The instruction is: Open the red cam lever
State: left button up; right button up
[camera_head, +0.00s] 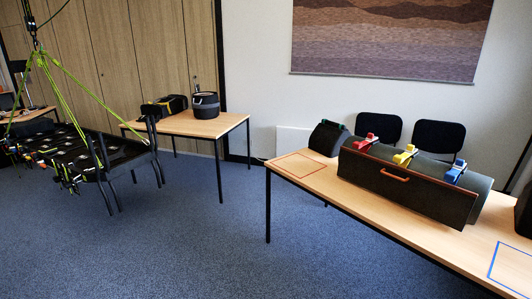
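The red cam lever (367,141) sits on the top front edge of a long dark case (395,185), near its left end. It looks small here, and I cannot tell how far its arm is raised. The case stands on the wooden table at the right, with an orange handle (394,175) on its front. A yellow cam lever (404,155) and a blue cam lever (455,171) sit further right along the same edge. Neither of my grippers shows in this view.
The right table (290,172) has a red outlined square at its left end and a blue one at its right. A smaller dark case (327,138) stands behind. A dark platform (85,155) hangs from green ropes at left. Open blue carpet lies between.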

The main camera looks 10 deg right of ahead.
aim_at(371, 137)
jog(key=z, duration=0.8)
jog(key=i, duration=2.1)
jog(key=z, duration=1.1)
